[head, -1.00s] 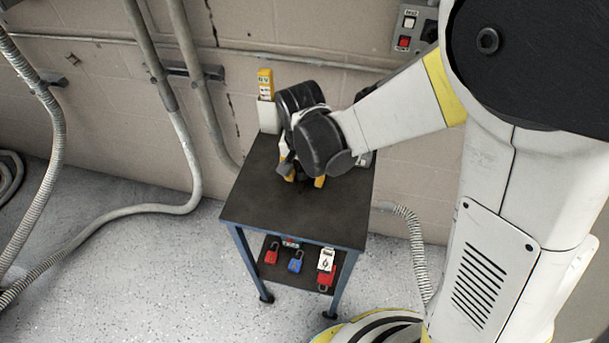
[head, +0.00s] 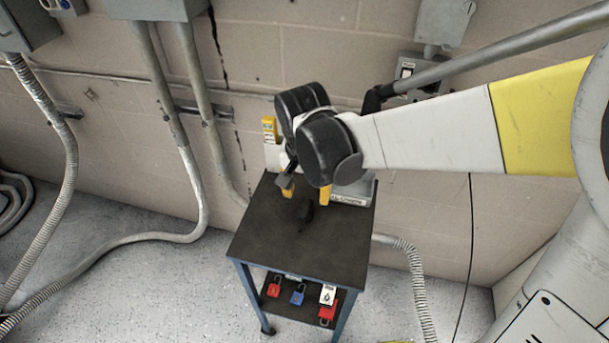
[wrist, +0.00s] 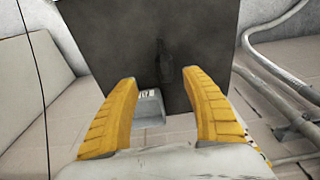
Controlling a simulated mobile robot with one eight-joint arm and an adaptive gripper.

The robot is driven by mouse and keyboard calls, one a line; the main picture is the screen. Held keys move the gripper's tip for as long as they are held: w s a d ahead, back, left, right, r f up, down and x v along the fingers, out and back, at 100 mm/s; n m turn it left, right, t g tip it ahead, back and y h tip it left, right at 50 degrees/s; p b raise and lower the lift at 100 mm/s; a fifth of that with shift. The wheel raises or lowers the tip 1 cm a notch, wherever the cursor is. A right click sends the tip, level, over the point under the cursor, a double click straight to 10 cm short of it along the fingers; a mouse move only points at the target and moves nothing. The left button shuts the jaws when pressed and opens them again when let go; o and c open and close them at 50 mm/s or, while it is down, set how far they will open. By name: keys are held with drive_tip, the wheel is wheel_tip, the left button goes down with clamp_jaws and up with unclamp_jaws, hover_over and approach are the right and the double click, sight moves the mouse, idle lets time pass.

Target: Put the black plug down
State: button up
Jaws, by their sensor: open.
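The black plug (head: 304,215) lies on the dark top of the small table (head: 262,235), below my gripper, and is hard to make out against it. In the wrist view the black plug (wrist: 164,66) shows as a dark, elongated shape beyond the fingertips. My gripper (head: 306,192) is above the table, with its yellow fingers apart. In the wrist view my gripper (wrist: 160,77) has nothing between its fingers.
A grey device (head: 354,193) stands at the table's back right, and a yellow tool (head: 269,130) stands upright at the back left. Red and blue padlocks (head: 297,294) are on the lower shelf. The table's front part is clear. Conduits (head: 195,110) run along the wall.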

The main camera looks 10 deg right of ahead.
drive_tip(key=s+d+r+n+t, duration=0.2)
drive_tip(key=s+d+r+t, duration=0.1)
drive_tip(key=s+d+r, duration=0.2)
drive_tip(key=s+d+r+n+t, duration=0.2)
drive_tip(key=s+d+r, duration=0.3)
drive_tip(key=d, duration=0.3)
drive_tip(key=shift+d+t, duration=0.4)
